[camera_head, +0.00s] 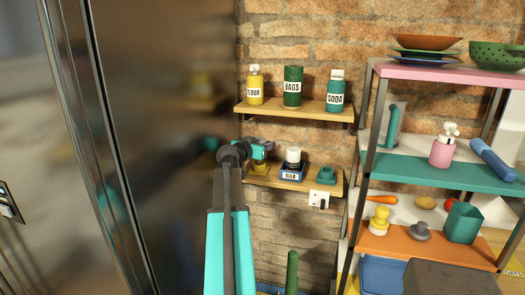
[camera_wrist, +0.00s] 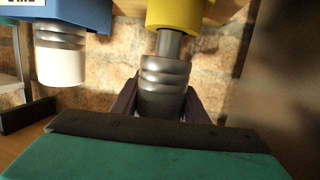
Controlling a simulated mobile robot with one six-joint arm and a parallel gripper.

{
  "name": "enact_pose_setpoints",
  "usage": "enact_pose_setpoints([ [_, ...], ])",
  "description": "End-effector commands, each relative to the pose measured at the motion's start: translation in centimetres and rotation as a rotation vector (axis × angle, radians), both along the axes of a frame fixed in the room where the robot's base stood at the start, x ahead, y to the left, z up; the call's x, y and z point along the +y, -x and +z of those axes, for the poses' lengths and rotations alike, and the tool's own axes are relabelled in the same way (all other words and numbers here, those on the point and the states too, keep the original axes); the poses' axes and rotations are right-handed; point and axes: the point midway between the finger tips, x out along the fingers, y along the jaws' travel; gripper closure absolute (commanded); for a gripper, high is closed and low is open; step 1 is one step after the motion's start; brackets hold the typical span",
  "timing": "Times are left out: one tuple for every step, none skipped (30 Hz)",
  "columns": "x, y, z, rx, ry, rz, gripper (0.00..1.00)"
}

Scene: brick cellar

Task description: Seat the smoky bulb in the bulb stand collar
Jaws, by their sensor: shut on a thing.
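My gripper (camera_head: 266,147) is at the left end of the lower wooden shelf. In the wrist view my gripper (camera_wrist: 160,105) is shut on a grey ribbed piece, apparently the smoky bulb (camera_wrist: 165,85). A narrower grey stem joins it to a yellow holder (camera_wrist: 175,14) at the top of the picture, also at the shelf's left end (camera_head: 258,170). I cannot tell whether it is seated there. Beside it is a blue labelled stand (camera_head: 289,177) with a white-ended, ribbed grey piece (camera_wrist: 60,60). The label seems to read BULB.
A teal holder (camera_head: 326,176) sits right on the same wooden shelf (camera_head: 290,185). A white switch box (camera_head: 319,199) hangs below. The upper shelf (camera_head: 300,112) carries a yellow bottle, green can and teal bottle. A metal cabinet (camera_head: 165,130) stands close left; a rack (camera_head: 440,187) stands right.

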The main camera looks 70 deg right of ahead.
Motion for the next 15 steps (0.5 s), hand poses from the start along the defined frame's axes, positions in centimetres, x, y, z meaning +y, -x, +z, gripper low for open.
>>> enact_pose_setpoints([
  [0.1, 0.0, -0.3, 0.001, -0.001, 0.0, 0.81],
  [0.1, 0.0, -0.6, 0.002, -0.001, 0.0, 0.81],
  [0.0, 0.0, -1.0, 0.002, -0.001, 0.0, 0.81],
  [0.0, 0.0, -1.2, 0.002, -0.001, 0.0, 0.81],
  [0.0, 0.0, -1.4, 0.001, 0.0, 0.0, 0.81],
  [0.0, 0.0, -1.7, 0.001, 0.0, 0.001, 0.81],
  [0.0, 0.0, -1.8, 0.001, 0.0, 0.001, 0.81],
  [0.0, 0.0, -1.9, 0.001, 0.0, 0.0, 0.81],
  [0.0, 0.0, -2.1, 0.0, 0.001, 0.0, 0.81],
  [0.0, 0.0, -2.1, 0.0, 0.001, 0.0, 0.81],
  [0.0, 0.0, -2.2, 0.0, 0.001, 0.0, 0.81],
  [0.0, 0.0, -2.2, 0.0, 0.001, 0.0, 0.81],
  [0.0, 0.0, -2.2, 0.0, 0.001, 0.0, 0.81],
  [0.0, 0.0, -2.2, 0.0, 0.001, 0.0, 0.81],
  [0.0, 0.0, -2.2, 0.0, 0.001, 0.0, 0.81],
])
